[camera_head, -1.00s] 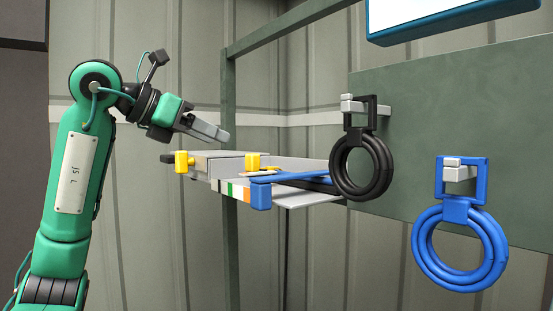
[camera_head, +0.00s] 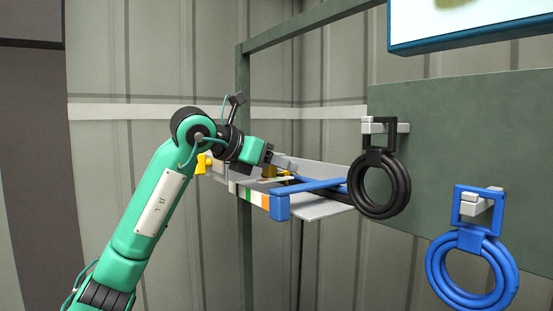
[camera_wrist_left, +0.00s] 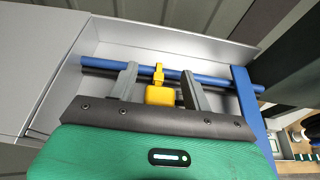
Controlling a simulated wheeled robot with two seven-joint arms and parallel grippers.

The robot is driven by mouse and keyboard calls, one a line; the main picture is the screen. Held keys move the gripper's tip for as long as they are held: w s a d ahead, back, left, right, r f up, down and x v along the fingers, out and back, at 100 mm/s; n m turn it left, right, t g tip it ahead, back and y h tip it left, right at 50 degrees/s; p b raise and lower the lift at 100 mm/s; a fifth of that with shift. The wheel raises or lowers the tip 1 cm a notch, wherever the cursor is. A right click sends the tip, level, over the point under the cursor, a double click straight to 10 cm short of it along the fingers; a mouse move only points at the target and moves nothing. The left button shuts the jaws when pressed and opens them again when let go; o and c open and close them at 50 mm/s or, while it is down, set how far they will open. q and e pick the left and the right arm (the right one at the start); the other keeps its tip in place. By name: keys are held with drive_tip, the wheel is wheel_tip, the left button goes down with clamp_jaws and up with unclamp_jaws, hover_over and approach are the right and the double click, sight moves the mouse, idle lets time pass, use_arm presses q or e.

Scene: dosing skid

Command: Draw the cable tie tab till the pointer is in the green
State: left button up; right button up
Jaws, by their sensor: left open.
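The yellow cable tie tab (camera_wrist_left: 160,95) stands between the two fingers of my left gripper (camera_wrist_left: 160,88) in the left wrist view, with a gap on each side. My left gripper (camera_head: 284,163) is open over the tray in the head view. The tab's strap passes over a bundle of blue and dark rods (camera_wrist_left: 100,66). The blue pointer (camera_head: 310,186) ends in a blue block (camera_head: 279,207) beside the orange band of the colour scale (camera_head: 245,193), right of its green band. My right gripper is not in view.
A grey tray (camera_head: 335,168) holds the bundle. A black ring (camera_head: 380,186) and a blue ring (camera_head: 470,265) hang from pegs on the green panel at the right. A blue-framed screen (camera_head: 480,22) is above. A yellow post (camera_head: 204,163) stands at the tray's left end.

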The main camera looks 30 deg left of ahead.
use_arm(q)
clamp_jaws()
drive_tip(key=shift+s+a+f+b, duration=0.1)
drive_tip(key=shift+s+a+b, duration=0.15)
drive_tip(key=shift+s+b, duration=0.25)
drive_tip(key=shift+s, duration=0.25)
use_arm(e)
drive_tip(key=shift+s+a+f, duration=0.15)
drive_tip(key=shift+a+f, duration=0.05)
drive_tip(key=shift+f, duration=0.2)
use_arm(q)
unclamp_jaws()
